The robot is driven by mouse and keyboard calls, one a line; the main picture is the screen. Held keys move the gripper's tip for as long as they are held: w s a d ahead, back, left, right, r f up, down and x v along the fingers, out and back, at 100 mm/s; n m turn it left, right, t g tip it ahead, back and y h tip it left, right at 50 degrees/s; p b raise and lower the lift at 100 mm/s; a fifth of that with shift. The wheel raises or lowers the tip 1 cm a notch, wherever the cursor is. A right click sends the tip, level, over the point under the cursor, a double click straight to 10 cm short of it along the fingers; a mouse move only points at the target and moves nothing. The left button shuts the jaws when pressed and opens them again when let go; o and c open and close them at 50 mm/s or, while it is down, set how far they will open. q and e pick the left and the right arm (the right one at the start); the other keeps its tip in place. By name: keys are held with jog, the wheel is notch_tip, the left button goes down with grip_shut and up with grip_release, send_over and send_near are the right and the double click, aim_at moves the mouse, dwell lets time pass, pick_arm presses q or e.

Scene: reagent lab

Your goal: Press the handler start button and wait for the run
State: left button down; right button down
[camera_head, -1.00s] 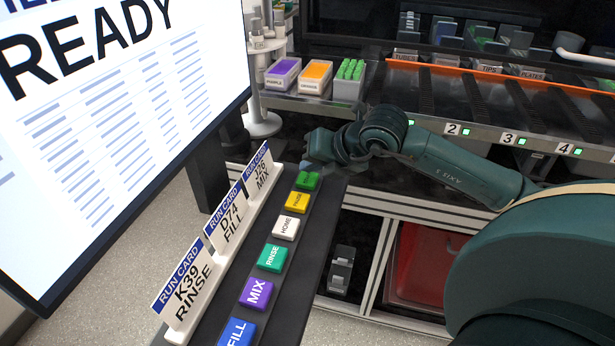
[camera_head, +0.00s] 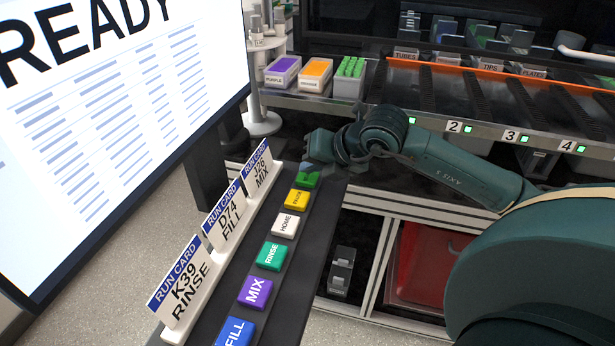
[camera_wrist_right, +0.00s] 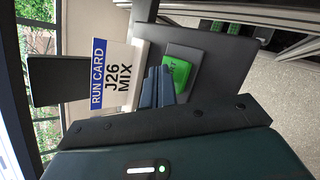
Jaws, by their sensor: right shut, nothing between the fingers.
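The green start button (camera_head: 313,183) is at the far end of the dark button panel (camera_head: 318,233). It also shows in the wrist view (camera_wrist_right: 184,69), its label partly hidden by my fingers. My right gripper (camera_head: 310,169) is shut and empty, with its fingertips (camera_wrist_right: 158,86) right at the green button and covering part of it. I cannot tell whether they touch or press it. The large screen (camera_head: 100,120) at the left reads READY above lines of text. My left gripper is not in view.
Yellow (camera_head: 297,198), white HOME (camera_head: 285,225), RINSE (camera_head: 270,257), MIX (camera_head: 255,292) and FILL (camera_head: 236,333) buttons line the panel. Run cards stand along its left side, the J26 MIX card (camera_head: 260,172) nearest my gripper. The handler deck (camera_head: 480,98) lies behind.

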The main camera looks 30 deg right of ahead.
aim_at(312, 178)
jog(key=shift+f+b, duration=0.5)
jog(key=shift+b, duration=0.15)
dwell(0.6)
dwell(0.3)
jog(key=shift+r+p, duration=0.45)
jog(key=shift+r, duration=0.55)
jog(key=shift+r+p, duration=1.5)
jog(key=shift+r, duration=0.95)
